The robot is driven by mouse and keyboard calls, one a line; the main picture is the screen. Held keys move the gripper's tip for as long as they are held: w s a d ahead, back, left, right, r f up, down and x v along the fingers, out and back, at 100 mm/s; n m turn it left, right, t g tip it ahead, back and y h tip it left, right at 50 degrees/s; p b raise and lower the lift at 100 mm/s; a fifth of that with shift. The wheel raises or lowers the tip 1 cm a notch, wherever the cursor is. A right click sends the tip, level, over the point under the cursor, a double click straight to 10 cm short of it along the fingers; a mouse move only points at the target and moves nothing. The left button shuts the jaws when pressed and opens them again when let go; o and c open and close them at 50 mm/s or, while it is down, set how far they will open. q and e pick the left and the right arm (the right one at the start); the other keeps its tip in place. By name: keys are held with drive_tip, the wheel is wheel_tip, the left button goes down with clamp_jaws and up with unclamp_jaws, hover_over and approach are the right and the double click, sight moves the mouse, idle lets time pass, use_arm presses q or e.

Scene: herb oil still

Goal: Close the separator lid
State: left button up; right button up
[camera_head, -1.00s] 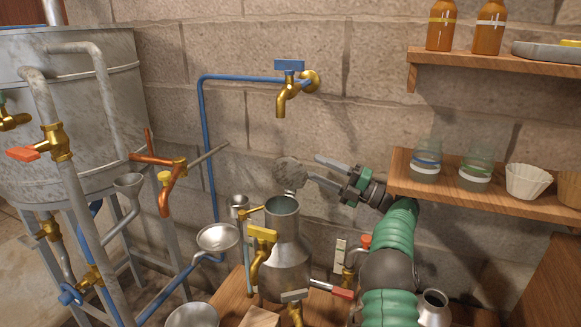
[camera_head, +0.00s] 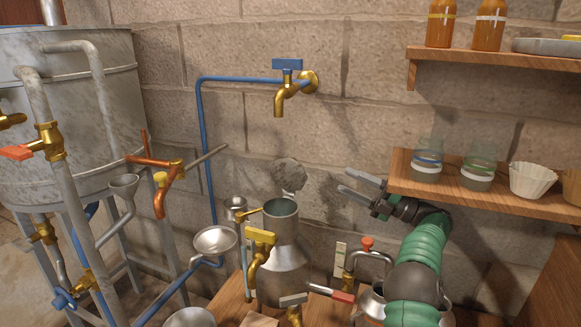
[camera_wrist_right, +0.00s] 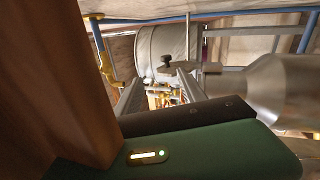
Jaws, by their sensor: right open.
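The separator (camera_head: 283,262) is a metal can with an open round neck, standing on the wooden bench in the middle of the head view. Its lid (camera_head: 290,174) appears to be the grey round disc standing raised behind and above the neck, so the mouth is uncovered. My right gripper (camera_head: 352,182) is open and empty, to the right of the lid and apart from it. Its two fingers point left, and they also show in the right wrist view (camera_wrist_right: 160,92). My left gripper is not in view.
A brass tap (camera_head: 285,92) sticks out of the wall above. A wooden shelf (camera_head: 500,192) with jars is close to the right of my gripper. A steel funnel (camera_head: 215,240) and the big still tank (camera_head: 75,120) stand left. Another metal vessel (camera_head: 370,303) is partly behind my arm.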

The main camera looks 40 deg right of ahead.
drive_tip(key=shift+v, duration=0.85)
drive_tip(key=shift+s, duration=0.15)
drive_tip(key=p+v, duration=0.1)
drive_tip(key=v, duration=1.5)
drive_tip(key=shift+s+d, duration=0.2)
drive_tip(key=shift+s, duration=0.05)
drive_tip(key=shift+f+p, duration=0.15)
drive_tip(key=shift+p, duration=0.15)
